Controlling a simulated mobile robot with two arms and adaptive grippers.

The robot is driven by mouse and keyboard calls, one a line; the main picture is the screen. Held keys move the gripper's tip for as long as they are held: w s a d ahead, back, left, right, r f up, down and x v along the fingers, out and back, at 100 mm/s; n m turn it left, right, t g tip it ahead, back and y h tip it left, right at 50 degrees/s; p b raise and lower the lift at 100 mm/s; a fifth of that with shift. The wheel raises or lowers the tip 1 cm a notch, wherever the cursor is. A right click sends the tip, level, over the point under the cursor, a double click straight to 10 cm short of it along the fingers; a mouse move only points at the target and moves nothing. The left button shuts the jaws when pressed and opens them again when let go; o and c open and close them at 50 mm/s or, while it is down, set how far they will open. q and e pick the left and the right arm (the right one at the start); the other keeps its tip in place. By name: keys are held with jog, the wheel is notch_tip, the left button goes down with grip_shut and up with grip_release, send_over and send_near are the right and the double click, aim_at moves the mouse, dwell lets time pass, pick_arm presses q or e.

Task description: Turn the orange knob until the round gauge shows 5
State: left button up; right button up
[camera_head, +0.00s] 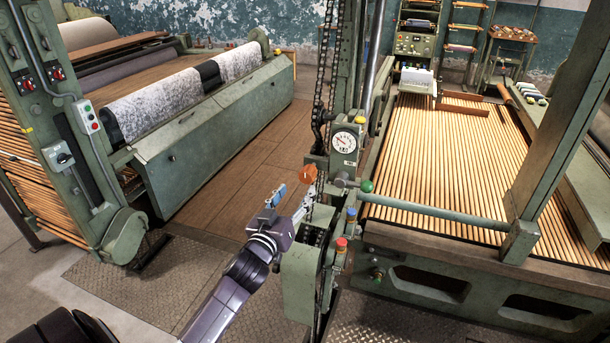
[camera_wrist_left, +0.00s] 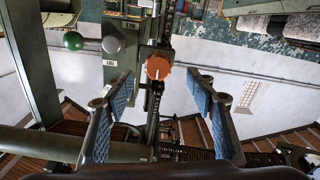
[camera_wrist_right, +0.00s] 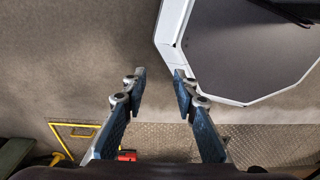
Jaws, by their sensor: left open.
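The orange knob (camera_head: 308,173) sits on the green machine's post, below the round gauge (camera_head: 344,142). The gauge has a white dial; its needle reading is too small to tell. My left gripper (camera_head: 287,201) is open, just left of and below the knob in the head view. In the left wrist view the knob (camera_wrist_left: 158,67) shows ahead, between the two blue-padded fingertips (camera_wrist_left: 161,84), with space on both sides. The fingers do not touch it. My right gripper (camera_wrist_right: 160,82) is open and empty above the floor, seen only in the right wrist view.
A green ball-ended lever (camera_head: 366,186) is right of the knob; the green ball (camera_wrist_left: 73,40) also shows in the left wrist view. A red-topped button (camera_head: 341,243) and a chain (camera_head: 326,70) are close by. The slatted bed (camera_head: 450,150) lies right.

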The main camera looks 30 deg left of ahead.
aim_at(305, 179)
pick_arm(q)
jog(key=p+x, duration=0.1)
jog(key=x, duration=0.5)
jog(key=shift+w+r, duration=0.15)
jog(key=shift+w, duration=0.1)
jog(key=shift+w+a, duration=0.1)
jog(key=shift+w, duration=0.35)
pick_arm(e)
jog(key=shift+d+r, duration=0.8)
jog(key=shift+r, duration=0.05)
pick_arm(q)
jog(key=shift+c, duration=0.5)
jog(key=c, duration=1.1)
pick_arm(e)
jog(key=shift+a, duration=0.35)
